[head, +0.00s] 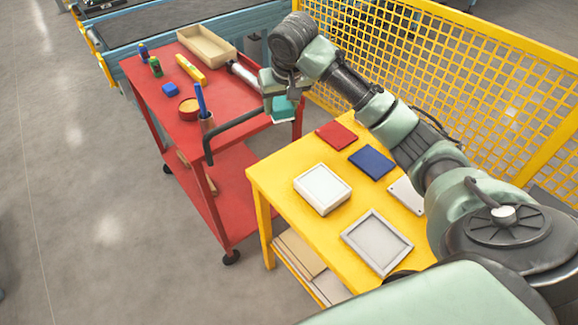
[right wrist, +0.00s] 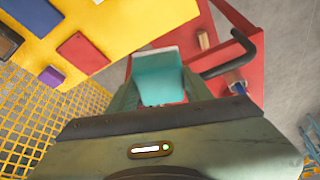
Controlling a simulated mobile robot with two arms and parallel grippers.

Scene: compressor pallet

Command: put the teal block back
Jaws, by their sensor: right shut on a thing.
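The teal block (head: 284,110) is in my right gripper (head: 280,97), near the right end of the red cart (head: 233,93) and its dark handle. In the right wrist view the teal block (right wrist: 160,76) sits between the fingers of my right gripper (right wrist: 158,90), which is shut on it. The red cart (right wrist: 230,20) and the yellow table (right wrist: 110,28) lie below it there. Whether the block touches the cart cannot be told. My left gripper is not in view.
The yellow table (head: 270,185) bears a red pad (head: 336,136), a blue pad (head: 372,162), a white box (head: 322,187) and a grey tray (head: 377,242). A yellow mesh fence (head: 470,85) stands behind.

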